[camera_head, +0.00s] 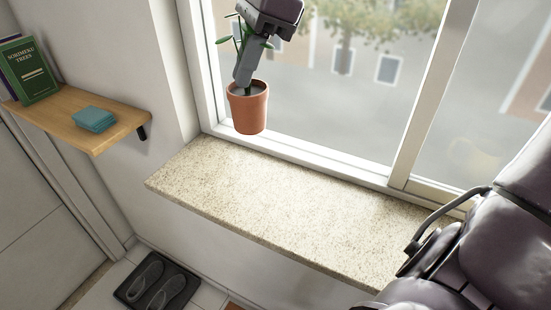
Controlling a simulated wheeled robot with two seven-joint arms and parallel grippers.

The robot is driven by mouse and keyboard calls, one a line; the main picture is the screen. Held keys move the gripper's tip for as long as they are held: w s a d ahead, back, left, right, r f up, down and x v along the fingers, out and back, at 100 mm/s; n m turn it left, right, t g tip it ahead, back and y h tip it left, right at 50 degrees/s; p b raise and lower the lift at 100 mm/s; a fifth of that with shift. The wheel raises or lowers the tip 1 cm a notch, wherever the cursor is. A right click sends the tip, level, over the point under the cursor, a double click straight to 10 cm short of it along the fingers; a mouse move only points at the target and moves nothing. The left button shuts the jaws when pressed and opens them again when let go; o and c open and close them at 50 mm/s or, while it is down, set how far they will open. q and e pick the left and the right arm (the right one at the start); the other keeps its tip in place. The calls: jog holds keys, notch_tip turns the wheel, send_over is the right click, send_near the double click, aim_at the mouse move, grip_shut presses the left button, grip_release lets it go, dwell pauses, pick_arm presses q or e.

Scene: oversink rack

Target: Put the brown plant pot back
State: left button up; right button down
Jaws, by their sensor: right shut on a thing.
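The brown plant pot (248,110) is a terracotta pot with dark soil and a green leafy plant, upright in front of the window's lower left corner. My right gripper (244,80) reaches down from the top edge of the view and is shut on the pot at its rim. One grey finger shows in front of the leaves; the other is hidden. The pot's base overlaps the white window frame in the picture and appears to be above the speckled stone windowsill (270,195). My left gripper is out of view.
The windowsill is bare. A wooden wall shelf (62,112) at left holds books (27,70) and a teal stack (95,119). Slippers lie on a dark mat (128,292) on the floor. My dark arm links cover the sill's right end.

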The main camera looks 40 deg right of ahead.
notch_tip(320, 180, down, 19)
jog(key=shift+w+a, duration=0.15)
jog(key=shift+a, duration=0.15)
jog(key=shift+f, duration=0.1)
jog(key=c, duration=1.6)
grip_release()
